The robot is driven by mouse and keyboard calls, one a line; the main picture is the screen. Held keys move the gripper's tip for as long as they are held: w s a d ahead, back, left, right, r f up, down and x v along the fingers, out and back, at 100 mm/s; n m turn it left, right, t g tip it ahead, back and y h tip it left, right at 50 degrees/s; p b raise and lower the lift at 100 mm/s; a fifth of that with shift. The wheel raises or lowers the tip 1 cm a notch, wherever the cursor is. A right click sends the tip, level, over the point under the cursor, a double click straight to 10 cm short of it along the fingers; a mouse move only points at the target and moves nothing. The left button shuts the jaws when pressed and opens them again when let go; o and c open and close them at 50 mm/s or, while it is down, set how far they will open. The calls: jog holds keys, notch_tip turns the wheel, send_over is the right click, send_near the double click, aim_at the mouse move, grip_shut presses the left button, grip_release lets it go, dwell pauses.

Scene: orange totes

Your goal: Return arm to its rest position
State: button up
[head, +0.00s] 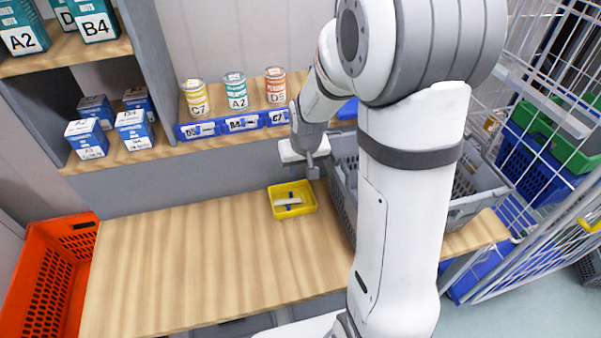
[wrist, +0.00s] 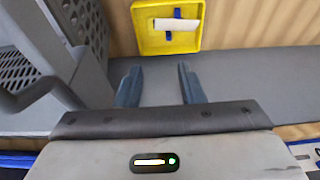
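My gripper (head: 311,170) is up near the shelf's front edge, just beyond the yellow tray and beside the grey crate. In the wrist view its two dark fingers (wrist: 159,84) stand well apart with nothing between them, so it is open and empty. My arm is raised and bent, and it covers the right middle of the head view. The small yellow tray (head: 306,209) lies on the wooden table, holding a white item and a blue item. The tray also shows at the top of the wrist view (wrist: 142,42), apart from my fingers.
The wooden table (head: 180,260) is clear left of the tray. A grey crate (head: 342,192) stands right of the tray. An orange tote (head: 45,285) stands at the left. A shelf (head: 150,157) with cans and blue boxes runs behind. A white wire rack (head: 545,220) stands at the right.

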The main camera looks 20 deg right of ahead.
jog(key=shift+s+r, duration=0.1)
jog(key=shift+r, duration=0.2)
jog(key=s+r, duration=0.6)
jog(key=s, duration=0.4)
jog(key=s+r, duration=0.6)
jog(key=s, duration=0.4)
jog(key=shift+a, duration=0.35)
